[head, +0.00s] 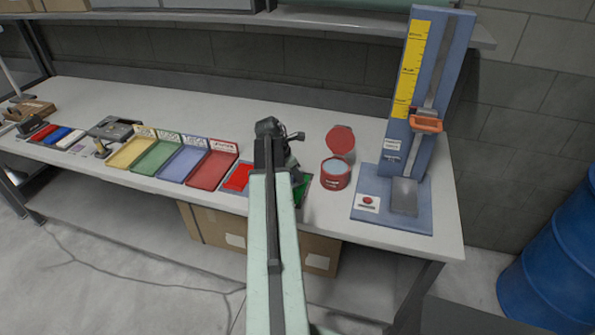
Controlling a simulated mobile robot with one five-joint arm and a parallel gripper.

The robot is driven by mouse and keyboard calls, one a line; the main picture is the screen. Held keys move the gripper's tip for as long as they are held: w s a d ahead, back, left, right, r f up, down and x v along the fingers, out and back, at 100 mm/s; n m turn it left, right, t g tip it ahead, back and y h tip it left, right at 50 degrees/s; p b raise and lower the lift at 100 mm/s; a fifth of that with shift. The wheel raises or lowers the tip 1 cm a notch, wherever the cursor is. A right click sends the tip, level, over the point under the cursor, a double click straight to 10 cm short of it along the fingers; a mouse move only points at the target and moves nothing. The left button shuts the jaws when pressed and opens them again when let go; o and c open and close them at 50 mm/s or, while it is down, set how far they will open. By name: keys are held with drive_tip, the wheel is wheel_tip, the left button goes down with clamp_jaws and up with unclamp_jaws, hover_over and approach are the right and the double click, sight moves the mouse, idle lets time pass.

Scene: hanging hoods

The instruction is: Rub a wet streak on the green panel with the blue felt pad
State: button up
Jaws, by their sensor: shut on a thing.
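The green panel (302,192) lies near the front edge of the bench, mostly hidden by my arm and gripper; a green strip shows on the right. My gripper (295,180) is over or beside this panel, pointing down. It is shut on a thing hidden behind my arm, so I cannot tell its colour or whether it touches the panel. A small blue block (57,135) lies between a red and a white one at the far left; I cannot tell whether it is a felt pad. I see no wet streak on the visible green.
A red panel (239,178) lies left of my arm. An open red can (335,174) with pale blue contents stands just right of the gripper. A tall blue stand (420,110) is farther right. Yellow, green, blue and red trays (211,167) line the left.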

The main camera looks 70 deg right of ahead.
drive_tip(key=shift+s+a+f, duration=0.1)
drive_tip(key=shift+s+a, duration=0.05)
drive_tip(key=shift+a, duration=1.05)
drive_tip(key=shift+s+a, duration=0.1)
drive_tip(key=shift+a, duration=1.05)
wheel_tip(320, 180, up, 6)
drive_tip(key=p, duration=0.5)
drive_tip(key=shift+p, duration=0.35)
wheel_tip(320, 180, up, 3)
drive_tip(key=p, duration=0.3)
